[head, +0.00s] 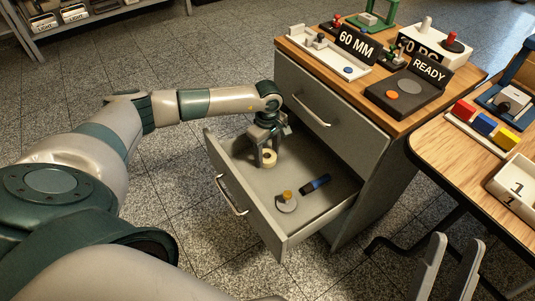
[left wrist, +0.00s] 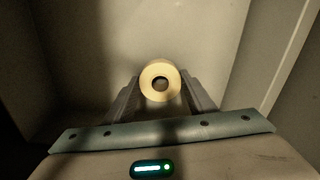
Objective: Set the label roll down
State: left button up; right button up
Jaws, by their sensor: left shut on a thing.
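The label roll (head: 269,159) is a small cream ring inside the open lower drawer (head: 258,222). My left gripper (head: 267,154) reaches down into the drawer and is shut on the roll. In the left wrist view, the roll (left wrist: 160,67) sits between the two fingertips with its round hole facing the camera. I cannot tell whether the roll touches the drawer floor. My right gripper (head: 449,268) shows two separated fingers at the lower right, open and empty, near the wooden table's legs.
In the drawer, a blue marker-like item (head: 315,184) and a grey disc with a yellow knob (head: 287,201) lie nearer the front right. The cabinet top holds a white tray (head: 330,55), signs and a dark pad (head: 404,93). A wooden table (head: 450,150) stands at right.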

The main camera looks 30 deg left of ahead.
pick_arm(q)
jog(key=shift+f, duration=0.1)
pick_arm(e)
jog(key=shift+s+f, duration=0.1)
pick_arm(q)
jog(key=o, duration=1)
jog(key=shift+o, duration=0.2)
pick_arm(e)
jog(key=shift+d+r, duration=0.15)
jog(key=shift+r, duration=0.05)
pick_arm(q)
jog(key=shift+r, duration=0.55)
notch_tip(320, 180, up, 11)
jog(key=p, duration=0.2)
pick_arm(e)
jog(key=a+f+g, duration=0.3)
jog(key=f, duration=0.2)
jog(key=shift+f+g, duration=0.4)
